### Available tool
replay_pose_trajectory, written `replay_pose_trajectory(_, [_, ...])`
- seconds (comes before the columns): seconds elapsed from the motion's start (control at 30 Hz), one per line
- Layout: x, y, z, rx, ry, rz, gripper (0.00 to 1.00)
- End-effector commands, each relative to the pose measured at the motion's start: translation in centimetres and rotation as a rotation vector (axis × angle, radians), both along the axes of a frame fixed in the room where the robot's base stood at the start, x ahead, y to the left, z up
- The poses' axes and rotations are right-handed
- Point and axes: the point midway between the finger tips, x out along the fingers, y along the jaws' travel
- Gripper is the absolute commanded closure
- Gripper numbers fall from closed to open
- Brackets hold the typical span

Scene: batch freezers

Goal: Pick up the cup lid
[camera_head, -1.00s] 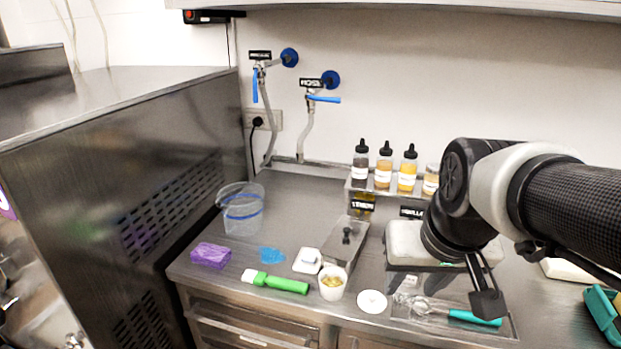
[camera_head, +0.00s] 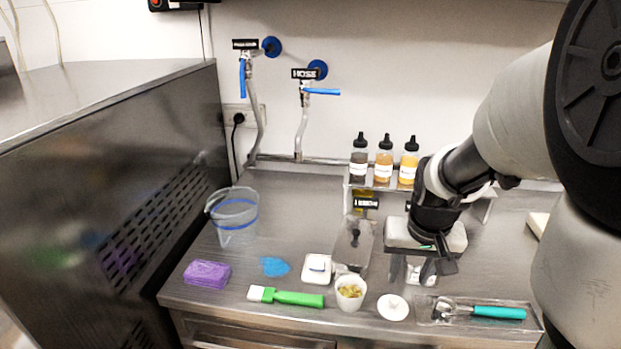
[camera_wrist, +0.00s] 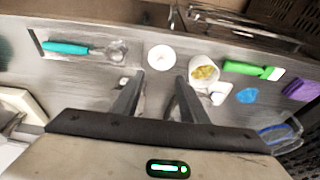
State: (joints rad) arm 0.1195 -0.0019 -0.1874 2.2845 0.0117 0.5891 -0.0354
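The cup lid (camera_head: 393,307) is a flat white disc lying on the steel counter near its front edge. It stands just right of a white cup (camera_head: 350,293) with yellowish contents. My gripper (camera_head: 411,272) is behind the lid, above the counter, and does not touch it. In the wrist view, the lid (camera_wrist: 161,58) appears just beyond the fingertips of my gripper (camera_wrist: 160,80), roughly in line with the gap between them. The fingers are apart with nothing between them. The cup (camera_wrist: 204,73) is close to one finger.
A tray with a teal-handled scoop (camera_head: 497,312) lies right of the lid. A green brush (camera_head: 287,297), white scale-like item (camera_head: 318,268), blue piece (camera_head: 274,266), purple sponge (camera_head: 207,274) and clear pitcher (camera_head: 236,220) are to the left. Sauce bottles (camera_head: 384,161) stand behind.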

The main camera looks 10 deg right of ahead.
Motion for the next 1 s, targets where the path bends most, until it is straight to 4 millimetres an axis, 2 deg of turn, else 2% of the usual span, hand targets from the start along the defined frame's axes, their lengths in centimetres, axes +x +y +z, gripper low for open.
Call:
replay_pose_trajectory(0.03, [0.2, -0.1, -1.5, 0.001, 0.006, 0.0, 0.6])
replay_pose_trajectory(0.1, [0.6, -0.2, -3.0, 0.001, 0.005, -0.001, 0.6])
replay_pose_trajectory(0.3, [1.6, -0.5, -6.4, 0.001, 0.002, -0.001, 0.6])
replay_pose_trajectory(0.57, [2.2, -0.5, -8.1, 0.001, 0.002, 0.0, 0.6])
replay_pose_trajectory(0.8, [3.6, -0.7, -11.4, 0.001, 0.003, -0.002, 0.6])
replay_pose_trajectory(1.0, [4.0, -0.7, -12.4, -0.001, -0.001, 0.001, 0.6])
